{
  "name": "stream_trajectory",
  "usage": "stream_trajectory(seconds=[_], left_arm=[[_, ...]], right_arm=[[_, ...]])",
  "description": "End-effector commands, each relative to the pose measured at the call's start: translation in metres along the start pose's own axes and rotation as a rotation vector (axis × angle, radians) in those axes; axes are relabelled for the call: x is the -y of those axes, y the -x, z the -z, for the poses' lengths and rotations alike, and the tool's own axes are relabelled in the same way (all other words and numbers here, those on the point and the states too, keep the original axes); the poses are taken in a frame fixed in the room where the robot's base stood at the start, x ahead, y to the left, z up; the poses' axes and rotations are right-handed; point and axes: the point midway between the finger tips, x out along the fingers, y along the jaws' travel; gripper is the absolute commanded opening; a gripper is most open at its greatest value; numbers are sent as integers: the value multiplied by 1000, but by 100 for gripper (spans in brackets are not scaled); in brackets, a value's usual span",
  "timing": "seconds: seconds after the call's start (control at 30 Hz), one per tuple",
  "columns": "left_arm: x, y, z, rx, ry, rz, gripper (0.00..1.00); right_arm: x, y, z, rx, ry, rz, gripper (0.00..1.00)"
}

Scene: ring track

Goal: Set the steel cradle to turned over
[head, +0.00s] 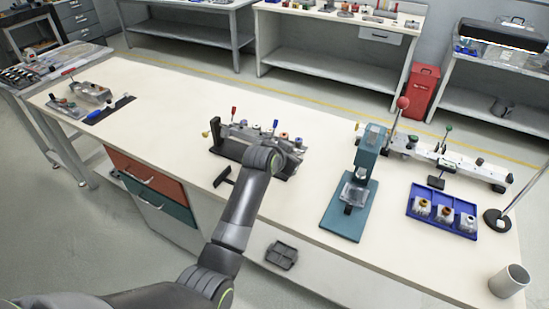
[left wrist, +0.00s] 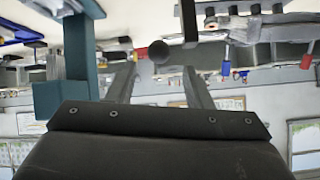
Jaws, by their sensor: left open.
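A long dark and steel fixture (head: 236,149) stands at the middle of the bench, with red and blue levers, a yellow knob at its left end and small parts on top. It seems to hold the steel cradle, but my left arm covers its right part, and I cannot tell which way up the cradle is. My left gripper (left wrist: 158,88) is at the fixture's right end, its fingers apart and nothing clearly between them. In the left wrist view, the fixture (left wrist: 255,24) is upside down at upper right, and a dark round knob (left wrist: 158,52) appears beyond the fingers.
A teal press (head: 370,160) stands right of the fixture. Further right are a long rail fixture (head: 455,163), a blue tray (head: 430,207) with several small parts and a grey cup (head: 509,281). The bench left of the fixture (head: 160,125) is mostly clear.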

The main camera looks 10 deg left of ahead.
Motion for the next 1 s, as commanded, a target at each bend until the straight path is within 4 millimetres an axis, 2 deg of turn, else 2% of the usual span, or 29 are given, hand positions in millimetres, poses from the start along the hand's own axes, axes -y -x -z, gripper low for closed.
stream_trajectory(seconds=[0.7,1.0], left_arm=[[0,97,0,-2,0,1,46],[0,113,0,0,0,1,46]], right_arm=[[1,-10,-1,-1,0,0,36],[1,-11,-1,-1,0,0,36]])
